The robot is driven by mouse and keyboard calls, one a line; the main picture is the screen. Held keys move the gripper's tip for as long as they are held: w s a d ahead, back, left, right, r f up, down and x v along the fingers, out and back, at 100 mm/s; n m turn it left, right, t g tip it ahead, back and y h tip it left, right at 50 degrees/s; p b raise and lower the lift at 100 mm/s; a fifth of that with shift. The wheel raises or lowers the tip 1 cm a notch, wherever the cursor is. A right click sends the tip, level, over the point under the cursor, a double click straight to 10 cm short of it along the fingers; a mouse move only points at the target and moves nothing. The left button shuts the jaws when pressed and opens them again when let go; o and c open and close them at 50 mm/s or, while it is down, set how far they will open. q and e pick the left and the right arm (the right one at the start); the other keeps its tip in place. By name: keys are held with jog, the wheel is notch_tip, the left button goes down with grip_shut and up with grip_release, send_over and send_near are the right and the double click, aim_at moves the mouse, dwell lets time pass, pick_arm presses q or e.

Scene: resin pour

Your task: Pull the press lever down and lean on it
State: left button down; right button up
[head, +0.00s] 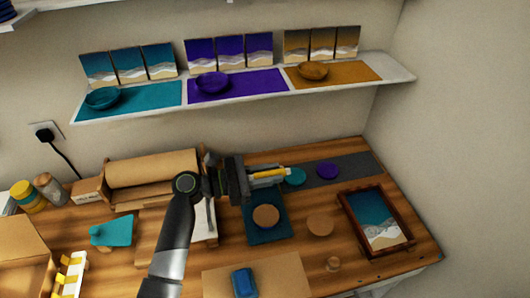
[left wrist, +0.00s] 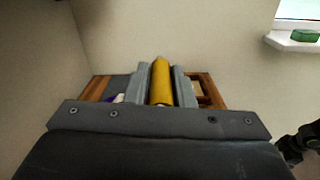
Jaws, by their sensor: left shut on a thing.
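My left gripper (head: 268,176) is over the back middle of the bench, with its arm coming up from below. It is shut on the yellow lever grip (head: 270,173) of the press. In the left wrist view the yellow lever grip (left wrist: 160,82) lies between the two grey fingers. The press has a dark teal base (head: 255,238) below the gripper, with a round tan disc (head: 266,215) on it. The gripper hides much of the lever and press top.
A dark mat (head: 348,168) with teal and purple discs lies behind. A brown roll (head: 153,168) is at back left. A blue block (head: 244,282) lies on a tan board in front. A shelf (head: 395,78) runs above.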

pick_arm(q)
jog(key=s+d+f+m+b, duration=0.1)
jog(key=s+f, duration=0.3)
jog(key=f, duration=0.1)
jog(key=shift+s+d+f, duration=0.2)
jog(key=shift+s+d, duration=0.05)
jog(key=shift+s, duration=0.05)
jog(key=c, duration=1.3)
grip_release()
jog(key=shift+m, duration=0.3)
jog(key=b+v, duration=0.5)
jog(key=v, duration=1.2)
jog(key=shift+a, duration=0.2)
